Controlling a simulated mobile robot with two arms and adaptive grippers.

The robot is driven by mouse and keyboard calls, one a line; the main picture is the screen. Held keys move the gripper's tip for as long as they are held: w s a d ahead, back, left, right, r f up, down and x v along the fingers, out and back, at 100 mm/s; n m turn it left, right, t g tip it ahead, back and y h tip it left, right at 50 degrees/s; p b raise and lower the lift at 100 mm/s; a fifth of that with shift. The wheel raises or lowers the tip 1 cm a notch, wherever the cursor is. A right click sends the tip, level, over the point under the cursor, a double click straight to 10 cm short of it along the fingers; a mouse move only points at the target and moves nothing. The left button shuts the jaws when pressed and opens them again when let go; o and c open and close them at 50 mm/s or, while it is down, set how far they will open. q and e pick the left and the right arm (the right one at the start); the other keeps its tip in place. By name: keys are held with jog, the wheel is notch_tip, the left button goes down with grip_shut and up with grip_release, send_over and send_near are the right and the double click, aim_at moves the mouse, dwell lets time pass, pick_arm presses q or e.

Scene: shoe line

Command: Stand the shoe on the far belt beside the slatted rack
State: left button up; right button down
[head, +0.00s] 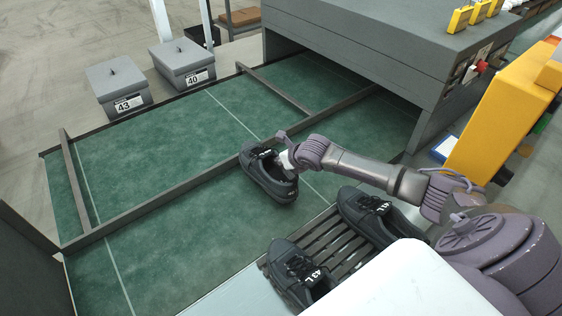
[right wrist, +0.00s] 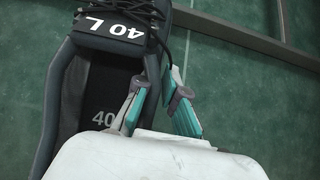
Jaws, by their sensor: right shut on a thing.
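A black shoe (head: 270,182) is in my right gripper (head: 286,160), by the rim of its opening; the right wrist view shows the shoe (right wrist: 55,110) with "40 L" on its tongue and one finger inside, one outside the gripper (right wrist: 157,108). The shoe is upright over the near lane of the green belt (head: 170,240), close to the dark divider rail (head: 150,205). I cannot tell whether its sole touches. The far lane (head: 160,140) lies beyond the rail. The slatted rack (head: 345,262) is nearer to me, holding a shoe marked "43 L" (head: 293,272) and another black shoe (head: 365,215). My left gripper is not in view.
Two grey lidded boxes, marked 43 (head: 118,88) and 40 (head: 183,62), stand beyond the belt. A grey machine housing (head: 370,50) covers the belt's right end. A yellow unit (head: 500,120) stands at right. Both lanes have bare room to the left.

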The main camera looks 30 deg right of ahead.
jog(key=shift+f, duration=0.2)
jog(key=c, duration=1.7)
grip_release()
jog(key=shift+f, duration=0.15)
jog(key=o, duration=0.4)
jog(key=shift+o, duration=0.2)
jog(key=shift+s+r, duration=0.1)
jog(key=shift+r, duration=0.5)
jog(key=v, duration=1.1)
jog(key=shift+s+r, duration=0.2)
jog(key=shift+s, duration=0.1)
